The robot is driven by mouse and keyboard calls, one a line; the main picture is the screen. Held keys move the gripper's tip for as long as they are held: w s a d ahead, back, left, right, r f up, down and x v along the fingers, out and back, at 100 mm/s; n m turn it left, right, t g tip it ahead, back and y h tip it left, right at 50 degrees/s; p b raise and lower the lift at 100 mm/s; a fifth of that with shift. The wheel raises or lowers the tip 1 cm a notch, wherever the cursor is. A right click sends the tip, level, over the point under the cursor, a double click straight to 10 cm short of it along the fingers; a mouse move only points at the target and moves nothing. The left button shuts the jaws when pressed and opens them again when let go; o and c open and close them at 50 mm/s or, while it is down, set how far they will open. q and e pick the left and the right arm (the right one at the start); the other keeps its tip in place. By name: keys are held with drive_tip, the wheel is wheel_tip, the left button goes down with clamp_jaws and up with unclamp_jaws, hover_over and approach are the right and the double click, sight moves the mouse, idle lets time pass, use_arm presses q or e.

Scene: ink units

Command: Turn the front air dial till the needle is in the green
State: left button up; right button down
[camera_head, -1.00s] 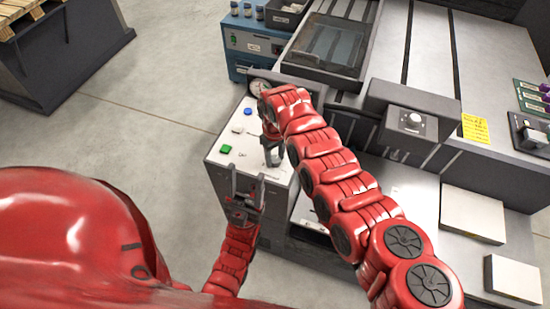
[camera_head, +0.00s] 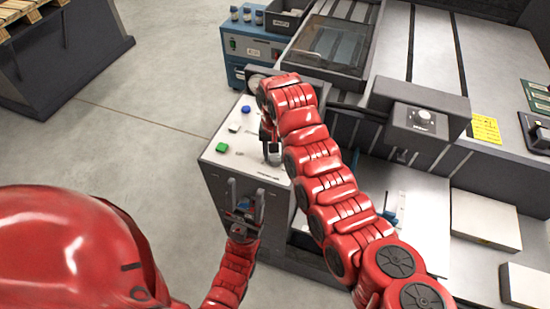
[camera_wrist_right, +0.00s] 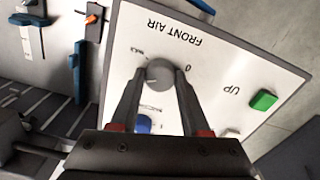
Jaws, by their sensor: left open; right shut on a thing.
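The front air dial (camera_wrist_right: 159,74) is a round grey knob on the white panel, next to the words FRONT AIR in the right wrist view. My right gripper (camera_wrist_right: 160,92) is shut on it, one finger on each side. In the head view my right gripper (camera_head: 272,150) points down onto the panel top and the dial is hidden. The pressure gauge (camera_head: 254,80) behind the panel is partly covered by my right arm; its needle cannot be read. My left gripper (camera_head: 246,197) is open and empty at the near side of the control box.
The control box (camera_head: 222,170) carries a green button (camera_head: 222,147), a white button (camera_head: 234,128) and a blue button (camera_head: 246,109). A blue unit (camera_head: 240,46) stands behind it. The press table with a grey knob box (camera_head: 418,120) is at right.

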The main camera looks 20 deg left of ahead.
sight(275, 158)
idle(0.3)
drive_tip(key=shift+c, duration=1.9)
unclamp_jaws()
wheel_tip(275, 158, up, 17)
drive_tip(key=b, duration=0.1)
drive_tip(key=shift+r+b, duration=0.15)
drive_tip(key=shift+b, duration=0.25)
idle(0.7)
